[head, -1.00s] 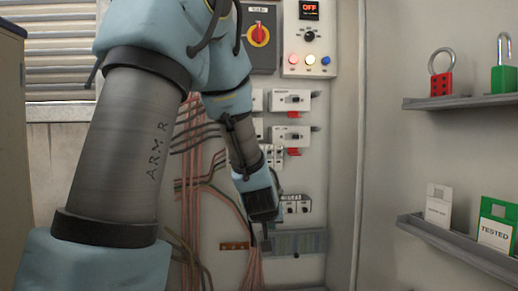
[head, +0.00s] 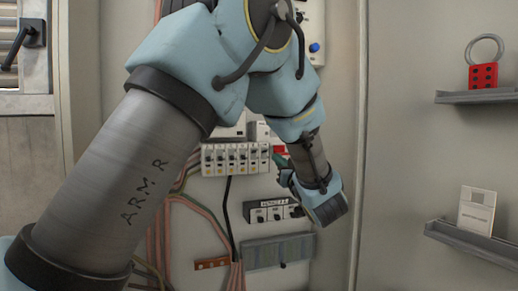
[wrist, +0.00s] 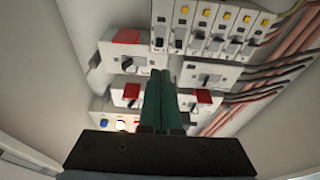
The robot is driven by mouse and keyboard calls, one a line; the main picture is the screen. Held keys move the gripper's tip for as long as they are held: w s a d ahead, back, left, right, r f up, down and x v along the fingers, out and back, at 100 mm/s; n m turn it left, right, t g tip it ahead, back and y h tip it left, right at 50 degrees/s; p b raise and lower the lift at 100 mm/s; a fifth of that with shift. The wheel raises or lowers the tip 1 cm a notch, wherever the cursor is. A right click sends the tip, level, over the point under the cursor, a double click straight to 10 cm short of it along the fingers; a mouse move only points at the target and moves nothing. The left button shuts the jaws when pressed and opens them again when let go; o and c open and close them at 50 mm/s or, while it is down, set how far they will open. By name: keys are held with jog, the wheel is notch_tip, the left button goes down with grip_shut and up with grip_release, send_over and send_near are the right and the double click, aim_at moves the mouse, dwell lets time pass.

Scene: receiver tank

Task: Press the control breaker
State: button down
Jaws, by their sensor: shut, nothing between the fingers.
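The row of small breakers (head: 235,158) with yellow marks is on the panel in the head view. It shows at the top of the wrist view (wrist: 210,32), seen inverted. Labels are too small to read, so I cannot tell which is the control breaker. My gripper (wrist: 160,76) is shut and empty, its teal fingers pointing at the panel. In the head view my gripper (head: 279,159) is right of the row, partly hidden by my wrist; contact cannot be told.
A lower three-switch block (head: 272,211) and a grey terminal strip (head: 262,252) sit below. Pink and black cables run down the panel's left. Shelves with a red padlock (head: 483,75) and a white card (head: 477,209) are on the right wall.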

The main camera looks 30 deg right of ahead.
aim_at(263, 145)
jog(key=p+x, duration=0.4)
jog(key=x, duration=0.4)
jog(key=shift+w+r, duration=0.15)
jog(key=shift+w, duration=0.1)
jog(key=shift+w+d, duration=0.1)
jog(key=shift+w, duration=0.6)
jog(key=shift+f+b, duration=0.25)
jog(key=shift+b, duration=0.55)
jog(key=shift+t, duration=0.3)
